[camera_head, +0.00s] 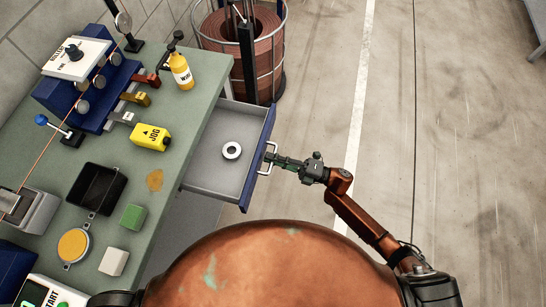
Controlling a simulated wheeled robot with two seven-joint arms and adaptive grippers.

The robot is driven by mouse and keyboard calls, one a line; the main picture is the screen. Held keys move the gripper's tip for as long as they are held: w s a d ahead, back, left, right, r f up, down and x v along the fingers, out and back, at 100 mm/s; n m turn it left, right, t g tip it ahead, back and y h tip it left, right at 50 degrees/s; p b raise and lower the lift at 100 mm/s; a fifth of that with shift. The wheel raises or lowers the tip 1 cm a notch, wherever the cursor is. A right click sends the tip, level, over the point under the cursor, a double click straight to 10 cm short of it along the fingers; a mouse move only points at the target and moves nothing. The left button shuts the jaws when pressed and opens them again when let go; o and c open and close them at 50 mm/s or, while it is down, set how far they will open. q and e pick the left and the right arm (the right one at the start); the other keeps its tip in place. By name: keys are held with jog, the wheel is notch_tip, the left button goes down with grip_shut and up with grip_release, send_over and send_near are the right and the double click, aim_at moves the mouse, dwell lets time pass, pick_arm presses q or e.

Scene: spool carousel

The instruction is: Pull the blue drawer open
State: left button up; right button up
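The blue drawer (259,163) juts out from the right side of the green workbench, open, with its grey inside showing. A white ring-shaped piece (231,150) lies on the drawer floor. A pale bar handle (268,158) sits on the drawer's blue front. My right gripper (273,159) comes from the right and its fingertips are at the handle. The fingers look close together around the bar, but they are too small to tell whether they are shut on it. My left gripper is not in view.
The green bench top (185,115) holds a yellow bottle (181,70), a yellow JOG box (151,137), a black tray (97,188) and a green block (133,217). A wire basket with a copper-coloured coil (240,45) stands behind the drawer. The floor to the right is clear.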

jog(key=o, duration=0.3)
jog(key=v, duration=1.2)
jog(key=shift+d+r, duration=0.1)
